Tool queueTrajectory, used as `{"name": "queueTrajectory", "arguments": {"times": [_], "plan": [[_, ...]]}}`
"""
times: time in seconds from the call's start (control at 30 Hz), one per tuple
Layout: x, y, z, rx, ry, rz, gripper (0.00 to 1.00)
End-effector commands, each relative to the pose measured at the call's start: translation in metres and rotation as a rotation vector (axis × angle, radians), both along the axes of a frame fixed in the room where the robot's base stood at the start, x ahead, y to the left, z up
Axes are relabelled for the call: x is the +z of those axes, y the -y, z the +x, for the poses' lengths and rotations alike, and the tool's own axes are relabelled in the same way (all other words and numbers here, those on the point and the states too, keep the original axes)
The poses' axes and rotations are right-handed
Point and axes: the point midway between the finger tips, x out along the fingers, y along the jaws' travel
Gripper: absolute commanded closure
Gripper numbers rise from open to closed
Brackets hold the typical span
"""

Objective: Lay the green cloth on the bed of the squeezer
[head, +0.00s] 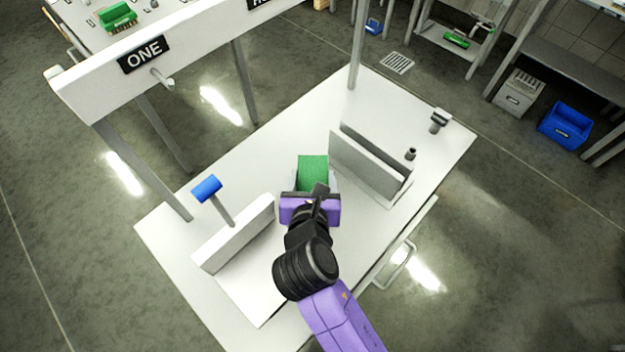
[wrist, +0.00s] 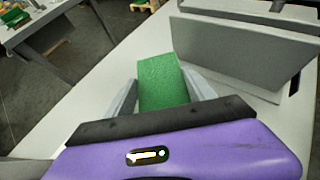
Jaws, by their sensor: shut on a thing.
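The green cloth (head: 313,170) is a flat-topped green block shape between the fingers of my gripper (head: 314,183). In the wrist view the cloth (wrist: 162,82) sits between the two grey fingers (wrist: 160,92), which are shut on it. The squeezer seems to be the device on the white table, with upright grey plates (head: 365,165) at the right and a white plate (head: 235,235) with a blue-handled lever (head: 207,189) at the left. My gripper is between these two sides. I cannot tell whether the cloth touches the surface below.
The white table (head: 400,105) has bare room at its far end. A small grey post (head: 438,121) stands near its right corner. A blue bin (head: 565,125) is on the floor at the right.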

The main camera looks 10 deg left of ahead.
Motion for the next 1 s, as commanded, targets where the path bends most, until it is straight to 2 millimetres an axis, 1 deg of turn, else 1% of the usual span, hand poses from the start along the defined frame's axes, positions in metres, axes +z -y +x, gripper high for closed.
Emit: {"name": "queueTrajectory", "arguments": {"times": [0.1,0.13,0.2,0.33,0.73,0.77,0.8,0.87,0.9,1.0], "plan": [[0.002,-0.001,0.015,-0.001,0.001,0.002,0.76],[-0.008,-0.001,0.013,0.002,-0.003,-0.001,0.76],[-0.02,-0.001,0.012,0.001,-0.003,-0.003,0.76],[-0.033,-0.001,0.012,0.001,-0.001,0.0,0.76],[-0.037,-0.001,0.012,0.0,0.0,0.0,0.76],[-0.038,-0.001,0.012,0.0,0.0,0.0,0.35],[-0.037,-0.001,0.012,0.0,0.0,0.001,0.27],[-0.037,-0.001,0.012,0.0,0.0,0.001,0.15],[-0.037,-0.001,0.012,0.0,0.0,0.0,0.13],[-0.037,-0.001,0.012,0.0,0.0,0.0,0.13]]}}
